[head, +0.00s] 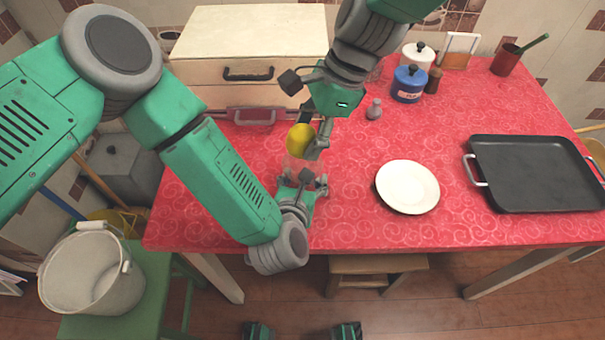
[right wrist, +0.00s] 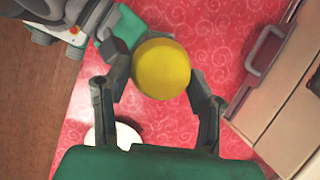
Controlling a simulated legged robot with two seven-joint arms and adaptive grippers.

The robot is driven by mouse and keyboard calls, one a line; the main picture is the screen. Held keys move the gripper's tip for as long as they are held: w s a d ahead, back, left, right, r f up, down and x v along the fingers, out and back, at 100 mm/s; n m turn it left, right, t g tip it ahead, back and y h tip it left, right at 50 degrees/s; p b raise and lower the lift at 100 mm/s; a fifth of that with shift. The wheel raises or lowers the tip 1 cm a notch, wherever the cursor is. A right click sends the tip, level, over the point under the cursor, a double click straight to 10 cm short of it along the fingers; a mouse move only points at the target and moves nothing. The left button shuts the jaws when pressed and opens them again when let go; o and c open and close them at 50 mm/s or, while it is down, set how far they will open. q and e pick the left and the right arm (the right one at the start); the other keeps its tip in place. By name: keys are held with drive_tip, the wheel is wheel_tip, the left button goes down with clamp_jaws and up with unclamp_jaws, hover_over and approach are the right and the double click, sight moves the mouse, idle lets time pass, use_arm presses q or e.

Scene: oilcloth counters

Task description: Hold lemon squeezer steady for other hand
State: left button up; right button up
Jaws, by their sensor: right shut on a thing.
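A round yellow lemon (head: 300,138) is above the red oilcloth near the left part of the counter. My right gripper (head: 316,140) comes from the top of the head view and is shut on the lemon; the right wrist view shows the lemon (right wrist: 162,68) between its two fingers. A pale, see-through thing (head: 296,168), which looks like the lemon squeezer, is just below the lemon. My left gripper (head: 308,183) is at this pale thing, low over the counter. Its fingers are partly hidden, and I cannot tell whether they grip it.
A white plate (head: 407,187) and a black tray (head: 540,172) lie to the right. A grey pepper-pot shape (head: 374,109) and a blue canister (head: 408,84) stand at the back.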

drive_tip(key=shift+f, duration=0.25)
drive_tip(key=shift+f, duration=0.95)
drive_tip(key=shift+r, duration=0.1)
drive_tip(key=shift+r, duration=0.95)
drive_tip(key=shift+f, duration=0.1)
idle(0.3)
drive_tip(key=shift+f, duration=0.95)
drive_tip(key=shift+r, duration=0.1)
drive_tip(key=shift+r, duration=0.95)
